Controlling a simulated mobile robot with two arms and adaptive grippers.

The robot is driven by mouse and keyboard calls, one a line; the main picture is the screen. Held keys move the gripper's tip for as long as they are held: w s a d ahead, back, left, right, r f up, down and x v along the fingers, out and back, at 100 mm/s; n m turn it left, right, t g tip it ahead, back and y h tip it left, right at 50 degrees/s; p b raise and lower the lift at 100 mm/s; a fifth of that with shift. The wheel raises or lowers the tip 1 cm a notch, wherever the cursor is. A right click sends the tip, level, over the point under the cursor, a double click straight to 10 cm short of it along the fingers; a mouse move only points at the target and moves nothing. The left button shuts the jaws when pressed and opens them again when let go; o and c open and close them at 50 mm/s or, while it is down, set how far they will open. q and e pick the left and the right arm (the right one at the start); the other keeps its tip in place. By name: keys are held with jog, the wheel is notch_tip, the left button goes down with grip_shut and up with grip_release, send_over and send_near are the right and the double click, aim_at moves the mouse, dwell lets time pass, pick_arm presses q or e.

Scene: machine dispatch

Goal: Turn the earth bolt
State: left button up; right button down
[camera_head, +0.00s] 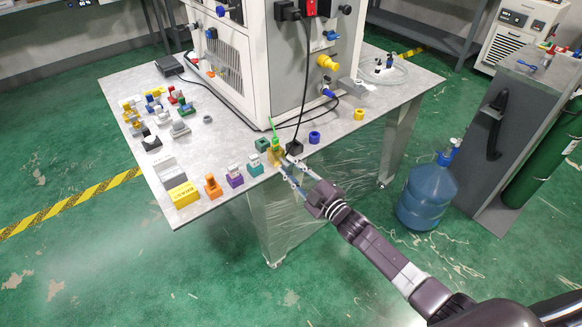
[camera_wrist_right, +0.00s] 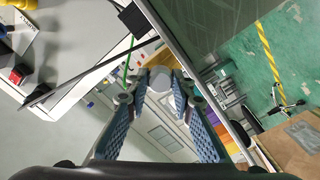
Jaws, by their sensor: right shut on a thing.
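My right gripper (camera_head: 283,166) reaches in over the near edge of the table, beside a small yellow-and-green piece (camera_head: 276,150) with a bright green lead standing up from it. In the right wrist view my right gripper (camera_wrist_right: 160,84) has its two fingertips on either side of a pale round head, which looks like the earth bolt (camera_wrist_right: 160,79). The gripper is shut on it. Some yellow shows just behind the head, and the green lead (camera_wrist_right: 129,60) runs beside it. The fingers hide the lower part of the bolt. My left gripper is not in view.
The grey table (camera_head: 225,140) carries a large machine cabinet (camera_head: 280,75). Coloured blocks, including an orange one (camera_head: 212,187) and a purple one (camera_head: 234,176), line its near edge. A black plug (camera_head: 294,147) sits close to my gripper. A blue water bottle (camera_head: 427,193) stands on the floor.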

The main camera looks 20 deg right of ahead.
jog(key=m, duration=0.5)
jog(key=shift+m+p, duration=0.3)
jog(key=m, duration=0.5)
jog(key=shift+d, duration=0.1)
jog(key=m, duration=0.4)
jog(key=shift+f+b, duration=0.1)
jog(key=shift+b, duration=0.3)
jog(key=shift+m+b, duration=0.5)
jog(key=shift+m, duration=1.5)
jog(key=c, duration=1.7)
grip_release()
jog(key=shift+o, duration=0.2)
jog(key=v, duration=1.2)
